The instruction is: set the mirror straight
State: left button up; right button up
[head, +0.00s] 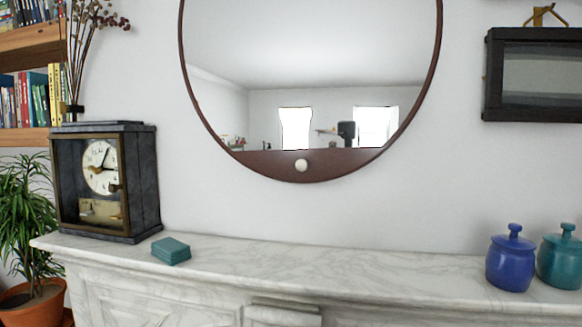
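A large round mirror (310,60) with a thin dark brown frame hangs on the white wall above the mantel; its top is cut off by the picture edge. A brown wooden segment (260,162) fills its bottom, with a small white knob (301,165) on it. The knob sits a little left of the mirror's middle, and the segment's upper edge looks slightly higher at the right end. Neither of my grippers is in view, and nothing touches the mirror.
The marble mantel (330,262) runs below, clear in its middle. On it stand a dark clock (105,182), a small teal block (171,251), a blue jar (511,262) and a teal jar (561,260). A black-framed picture (535,75) hangs at right; a plant (25,215) stands at left.

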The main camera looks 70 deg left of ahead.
aim_at(296, 92)
jog(key=u, duration=3.45)
